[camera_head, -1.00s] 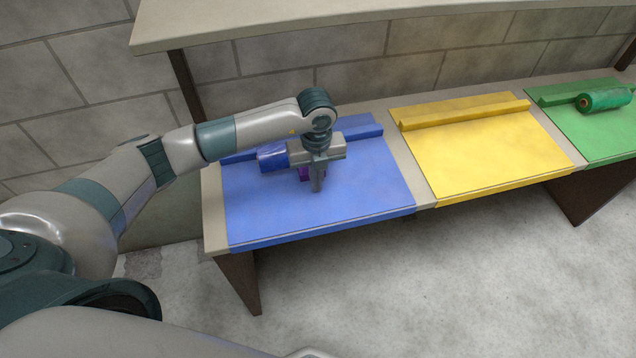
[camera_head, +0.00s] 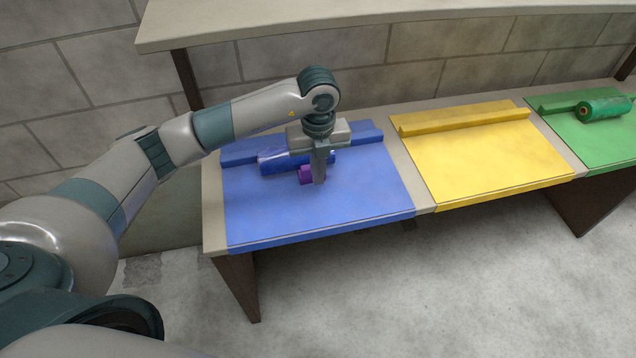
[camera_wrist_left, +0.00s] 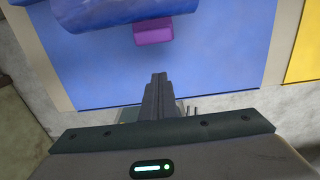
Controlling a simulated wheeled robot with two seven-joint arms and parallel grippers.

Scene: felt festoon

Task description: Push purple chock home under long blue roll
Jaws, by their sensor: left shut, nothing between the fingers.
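The long blue roll (camera_head: 270,161) lies on the blue mat (camera_head: 300,215), in front of the raised blue ledge at the mat's back. The purple chock (camera_head: 305,174) sits at the front side of the roll; in the left wrist view the chock (camera_wrist_left: 153,33) appears against the roll's edge (camera_wrist_left: 95,12), and I cannot tell how far under it reaches. My left gripper (camera_head: 320,181) is shut and empty, pointing down just in front and right of the chock. In the left wrist view its fingertips (camera_wrist_left: 159,76) show apart from the chock. My right gripper is not in view.
A yellow mat (camera_head: 485,155) with its own ledge lies to the right, empty. A green mat (camera_head: 575,135) with a green roll (camera_head: 603,108) is farther right. A grey shelf (camera_head: 350,20) overhangs the back. The front of the blue mat is clear.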

